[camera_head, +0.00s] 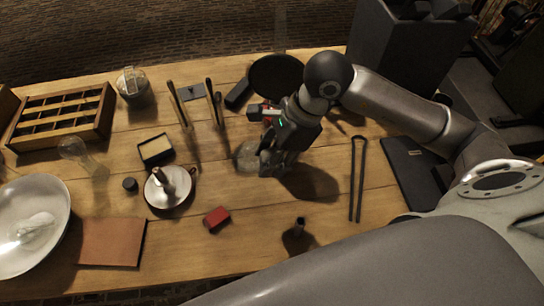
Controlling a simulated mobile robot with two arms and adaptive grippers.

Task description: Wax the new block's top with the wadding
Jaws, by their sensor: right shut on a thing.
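My right gripper (268,160) reaches in from the right and points down over the middle of the table. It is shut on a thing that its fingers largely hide. A pale, glassy roundish thing (246,157) shows at the left of the fingers; I cannot tell whether it is held or stands behind them. I cannot clearly pick out the wadding. A small red block (217,218) lies in front of the gripper, apart from it; I cannot tell if it is the new block. My left gripper is not in view.
A black pan (275,77) lies behind the gripper, and long tongs (358,180) lie to its right. A candle dish (168,196), an open box (156,149), upright wooden handles and a glass flask (73,150) stand left. Bare wood lies around the red block.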

